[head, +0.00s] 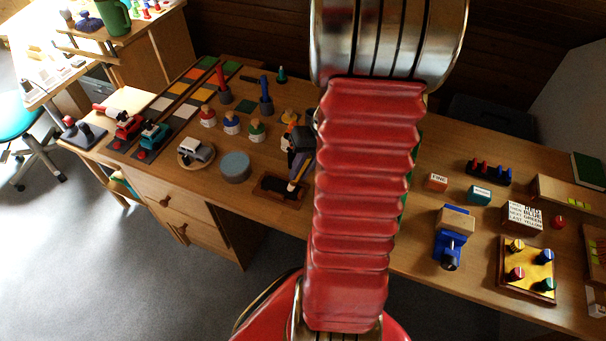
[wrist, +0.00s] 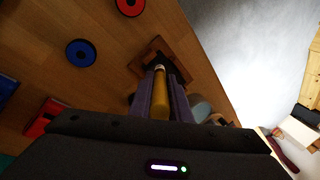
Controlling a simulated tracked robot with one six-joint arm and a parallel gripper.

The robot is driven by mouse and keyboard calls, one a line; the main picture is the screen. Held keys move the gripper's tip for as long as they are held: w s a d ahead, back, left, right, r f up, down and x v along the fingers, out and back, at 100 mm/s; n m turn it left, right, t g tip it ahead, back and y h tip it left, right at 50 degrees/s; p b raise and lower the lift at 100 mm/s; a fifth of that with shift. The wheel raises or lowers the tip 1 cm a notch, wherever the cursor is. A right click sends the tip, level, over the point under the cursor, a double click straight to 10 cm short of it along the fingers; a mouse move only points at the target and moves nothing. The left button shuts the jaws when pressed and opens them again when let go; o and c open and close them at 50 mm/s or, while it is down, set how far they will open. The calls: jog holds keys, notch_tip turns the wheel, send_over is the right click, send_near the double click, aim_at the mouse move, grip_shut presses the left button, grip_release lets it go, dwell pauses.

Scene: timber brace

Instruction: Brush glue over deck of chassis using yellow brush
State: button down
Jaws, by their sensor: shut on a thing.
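My gripper (wrist: 162,88) is shut on the yellow brush (wrist: 160,97), whose handle lies between the two fingers. In the wrist view the brush points at a small wood-framed dark tray (wrist: 147,55). In the head view my gripper (head: 300,160) is partly hidden by my red arm. The brush's lower end is over or in the wooden tray (head: 267,190); I cannot tell whether it touches. A small grey toy vehicle (head: 196,149), possibly the chassis, sits on a round wooden plate to the left. No glue on it can be made out.
A blue-grey cylinder (head: 235,166) stands between the vehicle and tray. Behind are capped jars (head: 231,123), and upright red (head: 223,88) and blue (head: 265,96) handles. Red and teal toys (head: 153,135) stand left. A yellow-topped board (head: 527,262) is far right.

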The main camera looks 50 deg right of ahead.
jog(key=shift+w+a, duration=0.25)
jog(key=shift+w, duration=0.4)
jog(key=shift+w+a, duration=0.2)
jog(key=shift+w, duration=0.4)
jog(key=shift+w, duration=0.1)
jog(key=shift+w+a, duration=0.35)
jog(key=shift+w, duration=0.55)
jog(key=shift+w+a, duration=0.35)
jog(key=shift+w, duration=0.55)
jog(key=shift+s+d+f, duration=0.1)
jog(key=shift+s+d, duration=0.15)
jog(key=shift+s, duration=0.4)
jog(key=shift+s+d+r, duration=0.1)
jog(key=shift+s+d, duration=0.1)
jog(key=shift+s, duration=0.45)
jog(key=shift+s+d+f, duration=0.1)
jog(key=shift+s+d, duration=0.15)
jog(key=shift+s, duration=0.4)
jog(key=shift+s+d, duration=0.25)
jog(key=shift+s, duration=0.4)
jog(key=shift+s+d, duration=0.2)
jog(key=shift+s, duration=0.4)
jog(key=shift+s+d, duration=0.25)
jog(key=shift+s, duration=0.4)
